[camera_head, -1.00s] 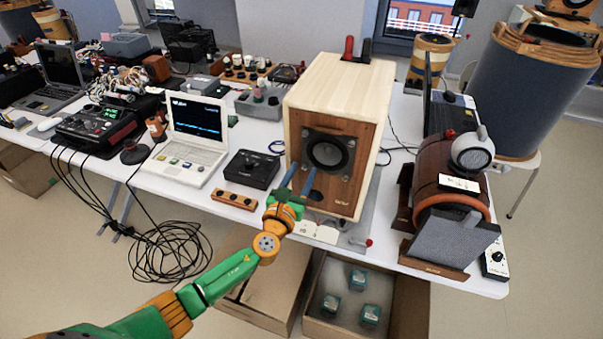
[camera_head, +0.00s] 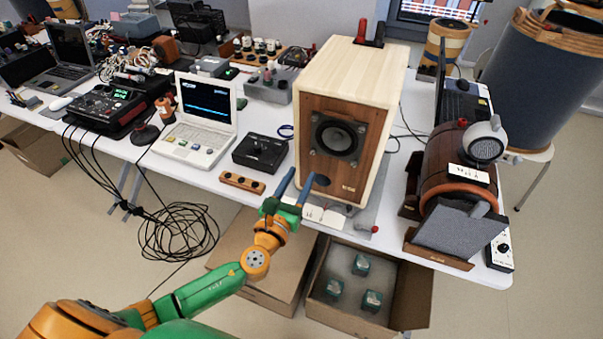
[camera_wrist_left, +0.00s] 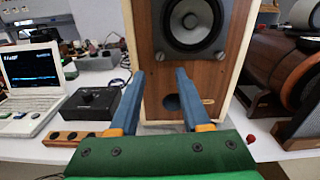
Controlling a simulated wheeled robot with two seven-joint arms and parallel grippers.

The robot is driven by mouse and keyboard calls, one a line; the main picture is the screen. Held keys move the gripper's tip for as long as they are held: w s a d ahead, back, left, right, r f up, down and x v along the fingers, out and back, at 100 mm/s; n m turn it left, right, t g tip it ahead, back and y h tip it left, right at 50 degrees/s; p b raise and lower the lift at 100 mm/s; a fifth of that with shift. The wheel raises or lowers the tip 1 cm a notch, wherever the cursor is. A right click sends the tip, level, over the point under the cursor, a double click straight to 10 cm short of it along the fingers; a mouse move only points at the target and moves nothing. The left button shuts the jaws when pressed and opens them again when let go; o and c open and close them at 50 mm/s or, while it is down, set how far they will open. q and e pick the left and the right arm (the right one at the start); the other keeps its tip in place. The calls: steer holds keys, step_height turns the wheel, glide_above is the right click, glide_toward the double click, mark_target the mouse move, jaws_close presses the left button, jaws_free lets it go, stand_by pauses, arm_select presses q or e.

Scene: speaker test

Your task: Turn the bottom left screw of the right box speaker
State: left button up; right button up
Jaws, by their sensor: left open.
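A wooden box speaker (camera_head: 385,141) with a pale cabinet stands upright on the table. Its front has a dark round driver (camera_head: 336,137), a round port below and small light screws around the driver. My left gripper (camera_head: 298,176) is open and empty in front of the speaker's lower left edge, below that screw. In the left wrist view, the two blue fingers (camera_wrist_left: 160,78) are apart, with the speaker front (camera_wrist_left: 222,76) beyond them. My right gripper is not in view.
A barrel-shaped speaker (camera_head: 442,155) stands to the right. A black control box (camera_head: 260,152), a wooden strip (camera_head: 242,183) and a white laptop (camera_head: 201,118) are to the left. An open cardboard box (camera_head: 418,297) is on the floor below.

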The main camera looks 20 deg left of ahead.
mark_target(313, 153)
arm_select(q)
steer(key=w+n+b, duration=0.1)
steer(key=w+n, duration=0.1)
steer(key=n, duration=0.9)
steer(key=w+n+b, duration=0.2)
steer(key=n, duration=1)
steer(key=w+n+b, duration=0.1)
steer(key=w+n, duration=0.2)
steer(key=n, duration=0.9)
steer(key=shift+w+d+r+b, duration=0.1)
steer(key=shift+d+r+b, duration=0.05)
steer(key=shift+b, duration=0.25)
jaws_close()
